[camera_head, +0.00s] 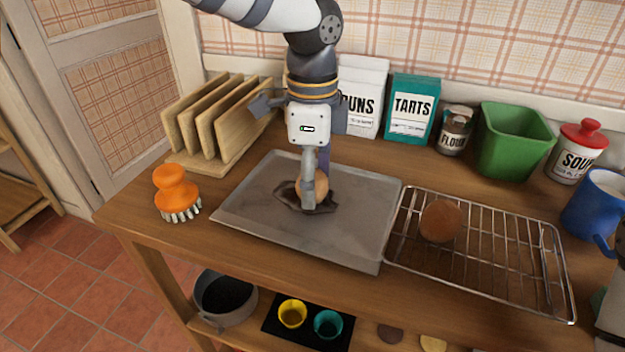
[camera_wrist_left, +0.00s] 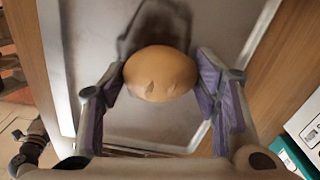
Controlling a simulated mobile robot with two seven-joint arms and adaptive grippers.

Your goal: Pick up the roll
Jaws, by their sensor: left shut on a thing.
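A light brown roll (camera_wrist_left: 160,74) sits between the two purple-padded fingers of my left gripper (camera_wrist_left: 160,84) in the wrist view, with a finger touching each side. In the head view my left gripper (camera_head: 312,196) points down over the grey baking tray (camera_head: 255,205), and the roll (camera_head: 321,187) is partly hidden behind a finger. The gripper is shut on it. A dark shadow lies on the tray around it; I cannot tell whether the roll touches the tray. A second, darker brown roll (camera_head: 440,221) rests on the wire rack (camera_head: 510,260) to the right.
An orange brush (camera_head: 174,190) stands left of the tray. A wooden rack (camera_head: 215,118), buns box (camera_head: 364,95), tarts box (camera_head: 412,108), flour jar (camera_head: 455,130), green bin (camera_head: 512,142) and soup jar (camera_head: 577,152) line the back. A blue mug (camera_head: 598,205) stands at the right.

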